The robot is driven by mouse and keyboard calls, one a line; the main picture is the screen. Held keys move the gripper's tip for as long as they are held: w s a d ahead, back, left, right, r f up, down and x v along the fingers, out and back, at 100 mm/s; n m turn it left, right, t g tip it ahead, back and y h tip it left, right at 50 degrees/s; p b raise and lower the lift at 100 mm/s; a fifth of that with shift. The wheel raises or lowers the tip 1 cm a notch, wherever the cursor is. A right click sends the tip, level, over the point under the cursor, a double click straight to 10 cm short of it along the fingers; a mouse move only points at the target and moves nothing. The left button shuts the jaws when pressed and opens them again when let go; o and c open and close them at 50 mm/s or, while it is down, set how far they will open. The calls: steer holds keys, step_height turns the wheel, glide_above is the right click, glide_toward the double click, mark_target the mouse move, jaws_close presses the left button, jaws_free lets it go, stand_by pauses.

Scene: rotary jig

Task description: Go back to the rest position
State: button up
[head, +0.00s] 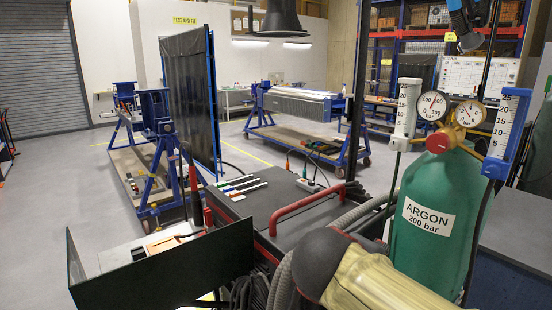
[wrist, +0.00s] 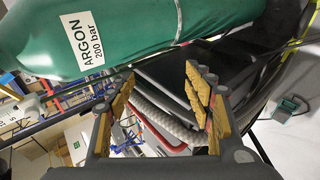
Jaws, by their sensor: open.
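My gripper (wrist: 160,88) shows in the wrist view, with its two yellow-padded fingers spread wide apart. Nothing is held between them. Behind the gap I see a grey ribbed hose (wrist: 165,122) and a red handle, at a distance I cannot tell. The green argon cylinder (wrist: 150,35) lies across the top of the wrist view, beyond the fingertips and apart from them as far as I can see. In the head view my gripper's fingers cannot be made out.
In the head view the argon cylinder (head: 435,240) stands upright at the right with gauges on top. A dark machine with a red handle (head: 305,200) is beside it. Blue rotary jig stands (head: 165,170) and a dark screen (head: 190,90) stand farther back. Open floor (head: 60,180) lies at the left.

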steer(key=s+f+m+g+y, duration=0.2)
steer(key=s+f+m+y, duration=0.4)
steer(key=s+f, duration=0.6)
steer(key=s+m, duration=0.2)
steer(key=s, duration=0.1)
steer(key=shift+s+a+f+m+y+p, duration=0.25)
steer(key=shift+s+f+m+y+p, duration=0.05)
steer(key=shift+f+m+p, duration=0.1)
steer(key=shift+r, duration=0.1)
